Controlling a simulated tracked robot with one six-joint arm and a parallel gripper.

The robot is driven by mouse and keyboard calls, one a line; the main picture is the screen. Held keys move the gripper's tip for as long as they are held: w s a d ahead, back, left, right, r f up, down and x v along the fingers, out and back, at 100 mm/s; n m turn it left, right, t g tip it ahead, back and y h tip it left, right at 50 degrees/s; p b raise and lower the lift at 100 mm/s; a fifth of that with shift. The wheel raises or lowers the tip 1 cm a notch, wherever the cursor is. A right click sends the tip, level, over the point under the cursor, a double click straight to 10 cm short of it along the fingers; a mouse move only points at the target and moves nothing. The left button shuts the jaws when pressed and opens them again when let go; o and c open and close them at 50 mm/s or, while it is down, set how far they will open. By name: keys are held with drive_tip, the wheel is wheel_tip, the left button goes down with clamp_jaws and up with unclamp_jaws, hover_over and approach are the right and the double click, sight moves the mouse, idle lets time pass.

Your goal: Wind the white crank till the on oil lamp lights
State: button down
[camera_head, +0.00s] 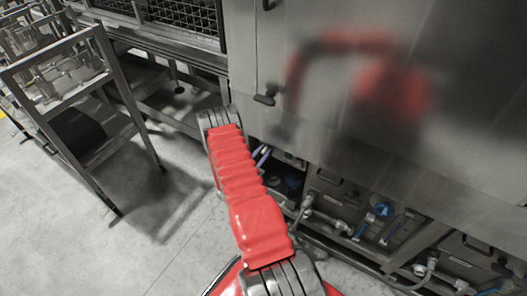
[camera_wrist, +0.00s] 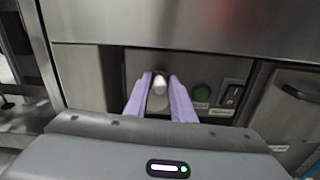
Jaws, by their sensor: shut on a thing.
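The white crank (camera_wrist: 159,84) shows in the wrist view as a rounded white knob on a metal panel below the large steel face. My gripper (camera_wrist: 161,98) has two lilac fingers, one on each side of the crank, and is shut on it. The crank's lower part and its mount are partly hidden by my fingers and wrist. A round green lamp (camera_wrist: 203,92) sits just right of the fingers, dark green with no clear glow; the label under it is too small to read. In the head view, my gripper (camera_head: 262,155) reaches low under the machine's steel front; the crank cannot be made out there.
A switch (camera_wrist: 232,96) sits right of the lamp, beside a cabinet door with a dark handle (camera_wrist: 300,92). In the head view, pipes and blue-topped fittings (camera_head: 382,210) lie low at right. A metal frame stand (camera_head: 105,60) is at left, with clear floor before it.

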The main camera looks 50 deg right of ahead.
drive_tip(key=s+m, duration=0.1)
drive_tip(key=m, duration=0.1)
drive_tip(key=s+f+m, duration=0.1)
drive_tip(key=m, duration=0.1)
drive_tip(key=shift+f, duration=0.15)
drive_tip(key=c, duration=2.5)
unclamp_jaws()
drive_tip(key=shift+s+f+m, duration=0.2)
drive_tip(key=shift+s+m, duration=0.05)
drive_tip(key=shift+m, duration=0.7)
drive_tip(key=shift+s+f+m, duration=0.2)
drive_tip(key=shift+m, duration=0.75)
drive_tip(key=o, duration=0.9)
drive_tip(key=shift+w+d, duration=0.1)
drive_tip(key=shift+w, duration=0.05)
drive_tip(key=shift+c, duration=0.2)
drive_tip(key=shift+r, duration=0.1)
drive_tip(key=shift+w+r, duration=0.1)
